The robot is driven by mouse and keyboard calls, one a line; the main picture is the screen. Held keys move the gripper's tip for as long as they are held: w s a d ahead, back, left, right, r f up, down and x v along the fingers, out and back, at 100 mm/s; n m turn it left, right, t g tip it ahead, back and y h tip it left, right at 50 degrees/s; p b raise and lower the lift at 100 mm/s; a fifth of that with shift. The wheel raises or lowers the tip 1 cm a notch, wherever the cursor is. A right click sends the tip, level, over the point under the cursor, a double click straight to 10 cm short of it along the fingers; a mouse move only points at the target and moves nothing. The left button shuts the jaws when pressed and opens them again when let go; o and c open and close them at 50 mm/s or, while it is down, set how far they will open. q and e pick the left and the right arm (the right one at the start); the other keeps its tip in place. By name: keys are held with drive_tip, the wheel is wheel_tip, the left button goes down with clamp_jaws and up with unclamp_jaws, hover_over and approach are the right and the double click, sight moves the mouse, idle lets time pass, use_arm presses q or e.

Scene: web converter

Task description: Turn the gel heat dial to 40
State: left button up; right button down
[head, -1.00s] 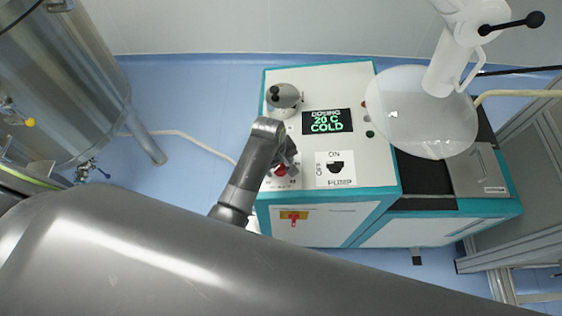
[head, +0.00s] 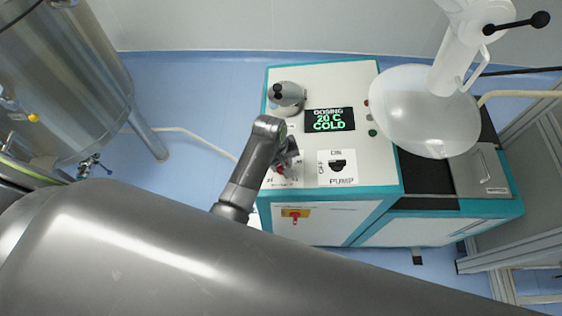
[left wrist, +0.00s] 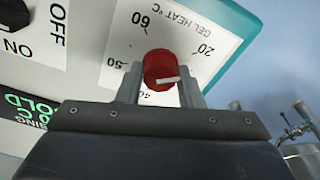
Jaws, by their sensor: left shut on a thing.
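The red gel heat dial (left wrist: 158,66) sits on a white scale plate (left wrist: 118,52) in the left wrist view. Its white pointer line points right and slightly up, below the 20 mark. The 60 and 50 marks show at upper left and left; the 40 is partly covered below the dial. My left gripper (left wrist: 160,88) has one finger on each side of the dial and is shut on it. In the head view the left gripper (head: 287,158) hides most of the dial. The display (head: 329,120) reads "DOSING 20 C COLD". My right gripper is not in view.
A pump switch plate (head: 338,167) lies right of the dial, and a grey knob (head: 287,94) sits behind. A red and yellow switch (head: 295,213) is on the cabinet front. A white round drum (head: 420,110) stands at right, a steel tank (head: 65,80) at left.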

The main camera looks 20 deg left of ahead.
use_arm(q)
drive_tip(key=m, duration=0.3)
drive_tip(key=shift+m, duration=0.4)
drive_tip(key=m, duration=0.3)
drive_tip(key=shift+m+h, duration=0.3)
drive_tip(key=m, duration=0.3)
drive_tip(key=shift+m, duration=0.3)
drive_tip(key=m, duration=0.3)
drive_tip(key=shift+m, duration=0.3)
drive_tip(key=m, duration=0.5)
drive_tip(key=shift+m+h, duration=0.3)
drive_tip(key=shift+h, duration=0.1)
drive_tip(key=shift+m+g, duration=0.3)
drive_tip(key=shift+m, duration=2)
drive_tip(key=o, duration=1)
drive_tip(key=shift+c, duration=0.2)
